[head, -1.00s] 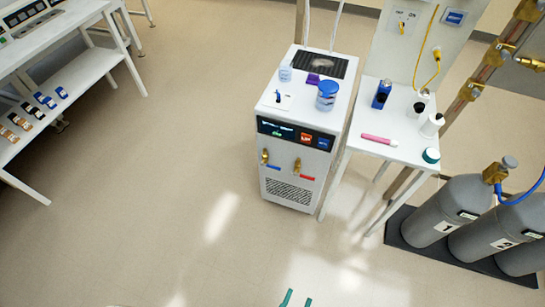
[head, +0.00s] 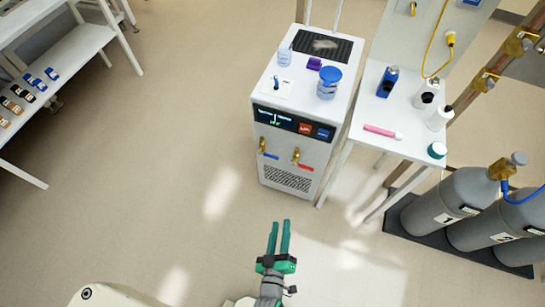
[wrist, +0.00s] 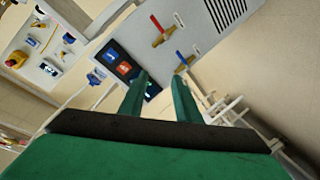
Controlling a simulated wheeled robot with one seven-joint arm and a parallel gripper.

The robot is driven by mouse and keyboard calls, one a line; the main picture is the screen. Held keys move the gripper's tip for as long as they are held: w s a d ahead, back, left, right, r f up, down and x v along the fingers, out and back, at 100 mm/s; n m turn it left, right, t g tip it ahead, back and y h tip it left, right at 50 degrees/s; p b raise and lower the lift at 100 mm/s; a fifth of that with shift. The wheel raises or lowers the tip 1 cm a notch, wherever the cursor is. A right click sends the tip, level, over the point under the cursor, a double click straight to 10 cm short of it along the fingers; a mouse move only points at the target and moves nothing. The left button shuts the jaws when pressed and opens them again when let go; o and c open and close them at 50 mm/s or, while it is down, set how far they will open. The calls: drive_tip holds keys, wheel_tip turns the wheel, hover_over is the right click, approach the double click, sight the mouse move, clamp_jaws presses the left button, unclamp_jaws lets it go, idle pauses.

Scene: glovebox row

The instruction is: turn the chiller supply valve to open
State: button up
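The chiller (head: 290,178) is a white box with a dark display panel at its upper front. Two brass valves sit on its front: the left one (head: 262,145) has a blue lever, the right one (head: 296,156) a red lever. Both levers point right and slightly down in the head view. I cannot read which valve is supply. The wrist view shows the blue lever (wrist: 180,55) and red lever (wrist: 156,21) beyond my fingers. My gripper (head: 280,223) is open and empty, in front of and below the chiller, touching neither valve; it also shows in the wrist view (wrist: 161,76).
A white side table (head: 398,135) with bottles and a pink marker stands right of the chiller. Grey gas cylinders (head: 443,212) stand at the far right. A shelf bench (head: 60,75) is at the left. The floor before the chiller is clear.

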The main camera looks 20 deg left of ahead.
drive_tip(key=w+a+f+n+y, duration=0.1)
drive_tip(key=w+a+f+n, duration=0.15)
drive_tip(key=w, duration=0.25)
drive_tip(key=w+a+f+n, duration=0.2)
drive_tip(key=w+f+n, duration=0.1)
drive_tip(key=w, duration=0.2)
drive_tip(key=n+y, duration=0.2)
drive_tip(key=n, duration=0.4)
approach(273, 156)
drive_tip(key=shift+g, duration=0.3)
drive_tip(key=shift+x, duration=5.2)
drive_tip(key=shift+c, duration=0.6)
clamp_jaws()
